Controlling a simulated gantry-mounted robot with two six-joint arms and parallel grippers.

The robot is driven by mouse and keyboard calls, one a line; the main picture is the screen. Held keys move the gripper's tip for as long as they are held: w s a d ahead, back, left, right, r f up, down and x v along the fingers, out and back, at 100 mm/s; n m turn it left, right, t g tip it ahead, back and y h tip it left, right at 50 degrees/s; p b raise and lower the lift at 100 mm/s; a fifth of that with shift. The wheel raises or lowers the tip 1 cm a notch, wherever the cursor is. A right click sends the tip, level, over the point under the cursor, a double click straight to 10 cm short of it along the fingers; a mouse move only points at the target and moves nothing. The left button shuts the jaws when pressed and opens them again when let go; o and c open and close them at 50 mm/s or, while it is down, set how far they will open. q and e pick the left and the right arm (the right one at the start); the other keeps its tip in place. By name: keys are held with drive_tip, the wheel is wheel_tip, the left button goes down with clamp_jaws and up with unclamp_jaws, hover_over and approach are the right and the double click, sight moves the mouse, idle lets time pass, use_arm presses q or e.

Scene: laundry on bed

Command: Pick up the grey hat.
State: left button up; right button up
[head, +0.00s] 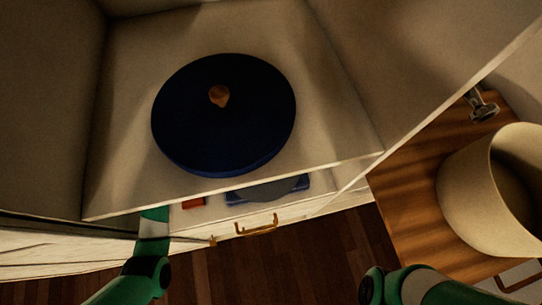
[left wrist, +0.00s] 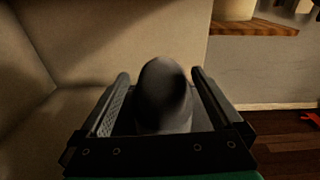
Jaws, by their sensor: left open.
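A smooth grey, dome-shaped thing that looks like the grey hat (left wrist: 165,95) is in the left wrist view. It stands between the two fingers of my left gripper (left wrist: 160,76), which is open. I cannot tell whether the fingers touch it. In the head view my left arm reaches up under the front edge of the shelf, and the shelf hides its gripper. No grey dome shows clearly there. My right arm is at the bottom right of the head view, with its gripper out of sight.
A dark blue round thing with an orange-brown knob (head: 224,115) lies on the pale shelf (head: 330,140). Below are a flat blue-grey thing (head: 268,190), a small red thing (head: 193,203) and a brass handle (head: 257,226). A beige container (head: 465,195) stands on a wooden top at right.

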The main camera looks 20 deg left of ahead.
use_arm(q)
drive_tip(key=shift+s+a+f+m+g+y, duration=0.25)
drive_tip(key=shift+s+a+m+g+y, duration=0.15)
drive_tip(key=shift+g+y, duration=0.2)
drive_tip(key=shift+x, duration=2.55)
drive_tip(key=shift+c, duration=0.2)
clamp_jaws()
